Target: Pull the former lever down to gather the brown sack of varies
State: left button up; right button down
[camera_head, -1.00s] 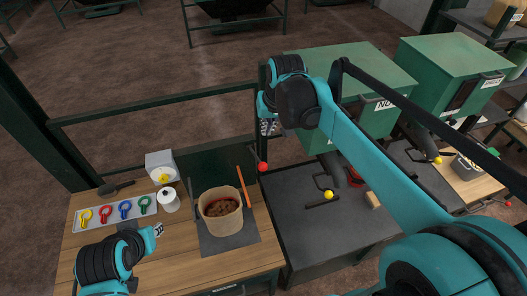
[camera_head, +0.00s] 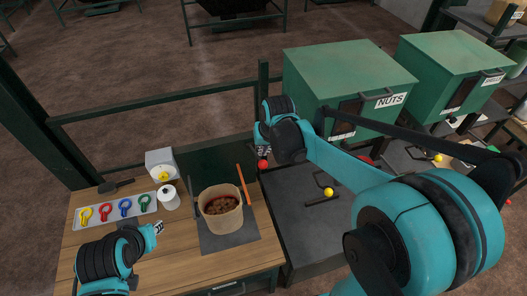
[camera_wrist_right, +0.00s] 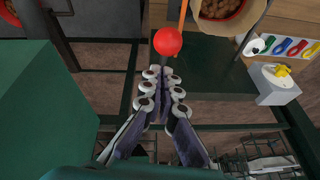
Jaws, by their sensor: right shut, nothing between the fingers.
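The lever with a red ball knob (camera_head: 263,165) is at the right of the wooden table's back edge. The red knob also shows in the right wrist view (camera_wrist_right: 167,41), just beyond my fingertips. My right gripper (camera_head: 264,151) is shut and empty, just above the knob; I cannot tell whether it touches. Its closed fingers fill the middle of the right wrist view (camera_wrist_right: 163,88). The brown sack (camera_head: 221,222) stands open on a dark plate, filled with brown pieces. My left gripper (camera_head: 158,228) is low over the table, left of the sack; its jaws are too small to read.
An orange bar (camera_head: 243,187) stands right of the sack. A tray (camera_head: 115,210) with several coloured clips, a white roll (camera_head: 169,199) and a white box (camera_head: 161,163) are at left. A green NUTS bin (camera_head: 345,75) stands beside my right arm, with a yellow-knobbed lever (camera_head: 328,191) below.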

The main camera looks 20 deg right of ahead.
jog(key=shift+s+f, duration=0.15)
jog(key=shift+s, duration=0.2)
jog(key=shift+w+f, duration=0.1)
jog(key=shift+w, duration=0.05)
